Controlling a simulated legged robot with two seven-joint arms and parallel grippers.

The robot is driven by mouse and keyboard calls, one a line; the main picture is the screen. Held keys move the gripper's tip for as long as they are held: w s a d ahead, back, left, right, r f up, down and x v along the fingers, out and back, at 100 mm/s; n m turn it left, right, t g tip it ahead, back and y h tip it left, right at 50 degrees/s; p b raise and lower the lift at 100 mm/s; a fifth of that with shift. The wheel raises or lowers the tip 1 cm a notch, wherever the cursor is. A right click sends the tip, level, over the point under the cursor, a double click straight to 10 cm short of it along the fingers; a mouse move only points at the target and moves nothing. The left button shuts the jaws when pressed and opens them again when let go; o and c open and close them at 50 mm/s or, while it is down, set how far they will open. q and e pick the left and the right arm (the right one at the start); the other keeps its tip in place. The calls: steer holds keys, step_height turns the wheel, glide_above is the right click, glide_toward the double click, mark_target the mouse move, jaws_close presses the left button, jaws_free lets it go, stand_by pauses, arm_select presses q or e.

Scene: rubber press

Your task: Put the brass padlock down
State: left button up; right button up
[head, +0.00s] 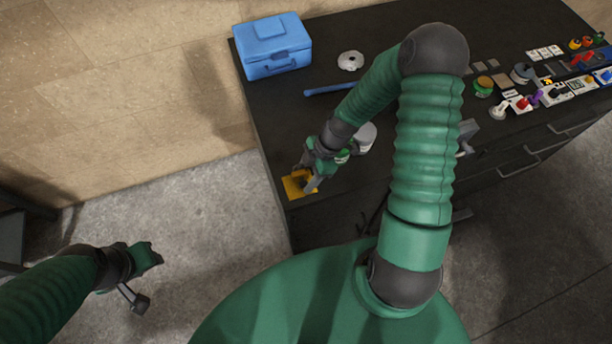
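A yellow, flat, squarish piece (292,187) lies at the dark bench's left front corner, with a dark patch in its middle. It may be the brass padlock or something under it; I cannot tell which. My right gripper (308,180) reaches down over this piece, with its fingers at its right side. The fingers are too small and overlapped to show whether they are shut on anything. My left gripper (147,278) hangs over the bare floor at the lower left, far from the bench, and no object shows in it.
The dark bench top (350,110) holds a blue box (272,46), a white ring-shaped item (350,61) and a blue bar (330,89). A grey-white round container (365,136) stands right of my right gripper. Several small coloured items crowd the bench's right end.

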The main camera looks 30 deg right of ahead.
steer(key=shift+o, duration=0.9)
steer(key=shift+a, duration=0.1)
steer(key=shift+w+a, duration=0.1)
steer(key=shift+a, duration=0.2)
steer(key=shift+w+a+r, duration=0.1)
steer(key=shift+a+r, duration=0.05)
steer(key=shift+a, duration=0.5)
steer(key=shift+r, duration=0.15)
steer(key=d+b+v, duration=0.1)
steer(key=b+v, duration=0.1)
steer(key=v, duration=1)
arm_select(q)
steer(key=shift+a+f+p, duration=0.3)
steer(key=shift+a+f, duration=0.45)
steer(key=shift+f, duration=0.1)
arm_select(e)
steer(key=s+a+r+m+t+h, duration=0.1)
steer(key=s+a+r+m+h, duration=0.2)
steer(key=a+m, duration=0.6)
steer(key=s+m+h, duration=0.1)
steer(key=s+m, duration=0.1)
steer(key=m, duration=0.4)
steer(key=shift+a+t, duration=0.3)
